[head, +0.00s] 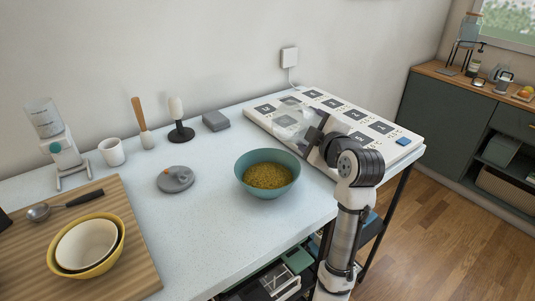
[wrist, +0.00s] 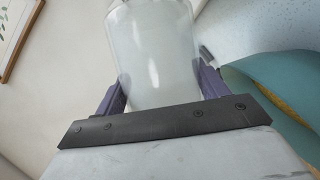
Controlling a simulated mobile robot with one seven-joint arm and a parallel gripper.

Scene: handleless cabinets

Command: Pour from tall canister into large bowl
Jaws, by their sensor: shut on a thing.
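The tall canister is clear and looks empty; in the head view (head: 290,122) it lies tilted toward horizontal above the white board, behind and right of the bowl. In the wrist view it fills the space between the fingers (wrist: 152,55). My gripper (head: 314,132) is shut on it, with one dark finger on each side in the wrist view (wrist: 160,92). The large teal bowl (head: 248,182) stands upright on the counter, holding yellow-brown grains (head: 268,176). Part of the bowl shows at the right of the wrist view (wrist: 270,75). No falling grains are visible.
A white board with dark squares (head: 405,141) lies behind my arm. A grey lidded disc (head: 175,179), a white mug (head: 111,152) and a wooden board (head: 140,262) with nested bowls (head: 118,253) stand left. Clear counter lies around the teal bowl.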

